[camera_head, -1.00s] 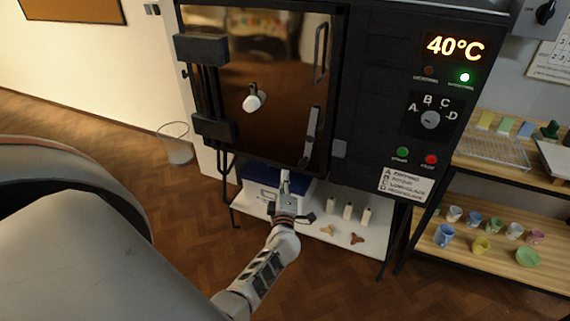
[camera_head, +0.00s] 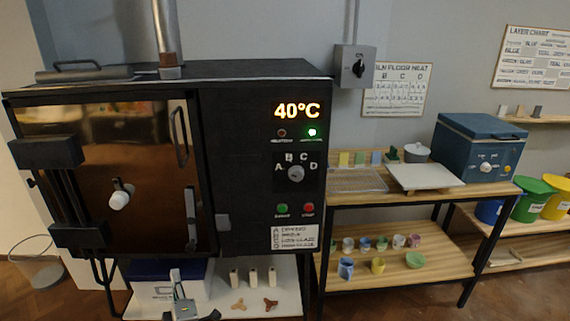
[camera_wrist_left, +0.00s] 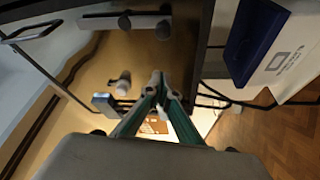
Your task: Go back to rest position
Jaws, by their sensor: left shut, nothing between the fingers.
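My left gripper (camera_head: 176,278) is at the bottom of the head view, low in front of the kiln (camera_head: 258,110). Its fingers are together with nothing between them. In the left wrist view the closed fingertips (camera_wrist_left: 160,88) point toward the kiln's brown reflective door, apparently clear of it. The kiln door (camera_head: 150,190) looks shut, with a vertical handle (camera_head: 179,136) at its upper right. My right gripper is not in either view.
The kiln display (camera_head: 297,111) reads 40°C, and a green lamp (camera_head: 312,132) is lit. A white low shelf (camera_head: 220,299) under the kiln holds a blue-lidded box (camera_head: 165,292) and small pieces. A wooden rack (camera_head: 340,222) with cups stands right. A wire basket (camera_head: 38,272) is left.

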